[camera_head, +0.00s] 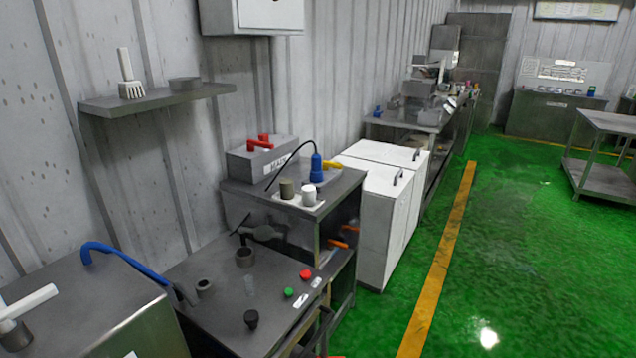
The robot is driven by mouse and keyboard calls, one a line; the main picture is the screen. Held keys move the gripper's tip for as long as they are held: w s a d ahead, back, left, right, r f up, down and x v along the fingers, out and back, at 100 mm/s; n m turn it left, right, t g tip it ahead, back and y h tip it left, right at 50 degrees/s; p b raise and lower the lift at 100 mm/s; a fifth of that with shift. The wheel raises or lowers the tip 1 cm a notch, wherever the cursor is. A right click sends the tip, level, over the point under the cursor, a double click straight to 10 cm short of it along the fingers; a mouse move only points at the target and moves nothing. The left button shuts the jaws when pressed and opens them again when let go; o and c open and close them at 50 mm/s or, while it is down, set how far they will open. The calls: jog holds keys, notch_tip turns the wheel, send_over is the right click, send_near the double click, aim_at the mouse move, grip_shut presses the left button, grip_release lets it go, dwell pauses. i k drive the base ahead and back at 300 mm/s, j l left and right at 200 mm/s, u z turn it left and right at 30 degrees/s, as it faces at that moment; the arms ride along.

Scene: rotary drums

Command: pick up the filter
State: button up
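I cannot tell for sure which thing is the filter. Two short cylinders stand upright side by side on a small white tray (291,202), on top of a grey metal cabinet (345,187). One is a dark olive cylinder (286,189) on the left, the other a white cylinder (309,195) on the right. A flat grey round piece (185,83) lies on the wall shelf (150,101). My gripper is not in view.
A blue tool with a black cable (317,168) stands behind the cylinders, near a grey box with red handles (262,157). A lower machine top (230,300) with red and green buttons is in front. White cabinets (385,200) stand beyond. The green floor (510,260) at right is clear.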

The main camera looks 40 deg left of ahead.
aim_at(309, 192)
jog(key=i+u, duration=0.3)
jog(key=i, duration=0.2)
jog(key=i+l+u, duration=0.15)
jog(key=i+u, duration=0.15)
jog(key=i, duration=0.15)
jog(key=i+l+u, duration=0.25)
jog(key=i, duration=0.2)
jog(key=i+u, duration=0.25)
jog(key=u, duration=0.2)
jog(key=i+l+u, duration=0.2)
jog(key=u, duration=0.25)
jog(key=i+l+u, duration=0.25)
jog(key=u, duration=0.2)
jog(key=i+l+u, duration=0.2)
jog(key=u, duration=0.2)
jog(key=i+l+u, duration=0.15)
jog(key=l+u, duration=0.3)
